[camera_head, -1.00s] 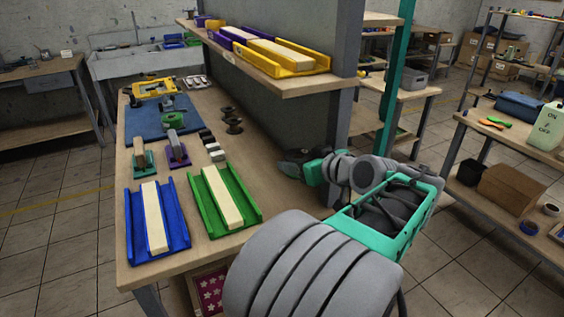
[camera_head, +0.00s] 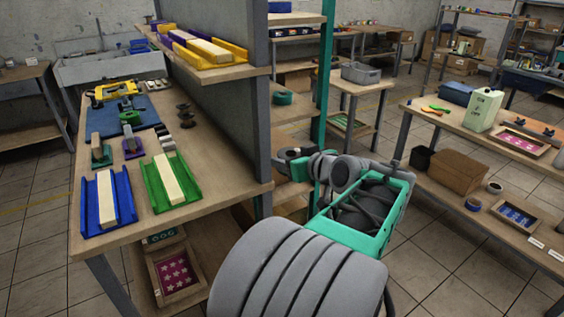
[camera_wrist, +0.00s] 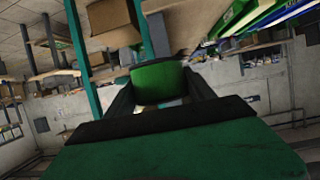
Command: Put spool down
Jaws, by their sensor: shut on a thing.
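My gripper (camera_head: 290,155) is at the end of my outstretched arm in the head view, just right of the workbench's end post. Its fingers also show in the wrist view (camera_wrist: 160,90). They are shut on a green rounded thing that looks like the spool (camera_wrist: 157,76). In the head view the held spool is hard to make out beside the dark fingers. It is in the air, apart from any surface as far as I can tell. Several small dark spools (camera_head: 184,116) stand on the workbench (camera_head: 217,183).
The workbench holds a blue tray (camera_head: 124,203) and a green tray (camera_head: 154,184) with pale bars. A shelf (camera_head: 225,72) and a grey post (camera_head: 262,140) stand beside my gripper.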

